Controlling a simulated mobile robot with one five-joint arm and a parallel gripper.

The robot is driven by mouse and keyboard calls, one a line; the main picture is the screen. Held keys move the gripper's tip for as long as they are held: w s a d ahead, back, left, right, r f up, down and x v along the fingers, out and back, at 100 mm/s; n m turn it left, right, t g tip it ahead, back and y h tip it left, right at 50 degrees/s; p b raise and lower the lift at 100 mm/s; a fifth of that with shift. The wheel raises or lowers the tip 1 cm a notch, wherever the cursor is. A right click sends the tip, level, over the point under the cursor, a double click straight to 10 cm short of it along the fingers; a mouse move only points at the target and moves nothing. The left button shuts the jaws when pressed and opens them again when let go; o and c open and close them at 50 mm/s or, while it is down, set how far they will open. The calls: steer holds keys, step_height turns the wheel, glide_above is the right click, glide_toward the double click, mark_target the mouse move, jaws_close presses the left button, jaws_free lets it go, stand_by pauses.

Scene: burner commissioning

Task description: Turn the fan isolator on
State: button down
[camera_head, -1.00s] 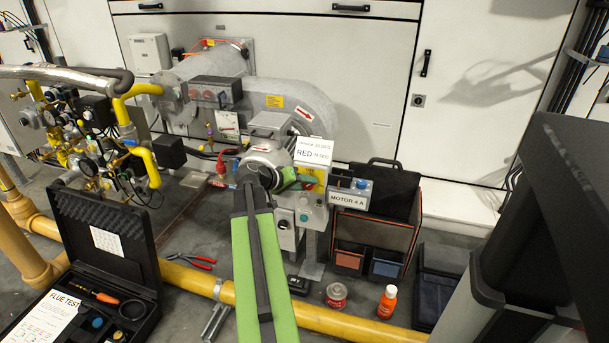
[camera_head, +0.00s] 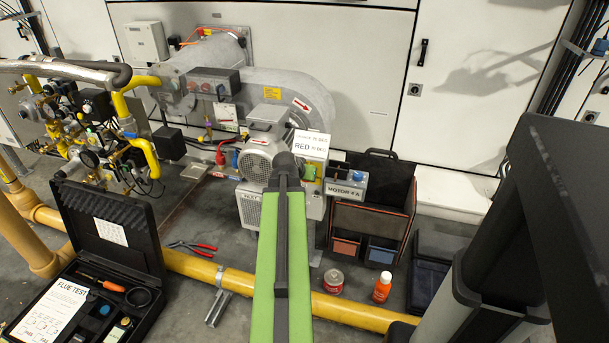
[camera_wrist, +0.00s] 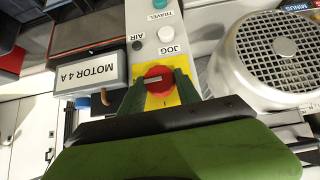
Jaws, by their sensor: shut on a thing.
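The fan isolator is a red rotary knob (camera_wrist: 157,74) on a yellow plate (camera_wrist: 158,101). In the wrist view it sits between the two green fingers of my gripper (camera_wrist: 158,86), which are shut on it. A grey bar on the knob's face lies roughly level across the wrist picture. In the head view my green arm hides the knob and most of the gripper, and only a bit of green finger shows by the control box. I cannot read an on or off mark.
Beside the knob are the MOTOR 4 A box (camera_wrist: 92,78), a white JOG button (camera_wrist: 166,34) and the motor's fan grille (camera_wrist: 275,55). A white RED card (camera_head: 310,146) stands above. A yellow pipe (camera_head: 345,309), an orange bottle (camera_head: 382,288) and an open FLUE TEST case (camera_head: 150,265) are low in front.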

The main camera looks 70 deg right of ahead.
stand_by(0.4)
steer(key=c, duration=0.9)
jaws_free()
steer(key=shift+o, duration=0.2)
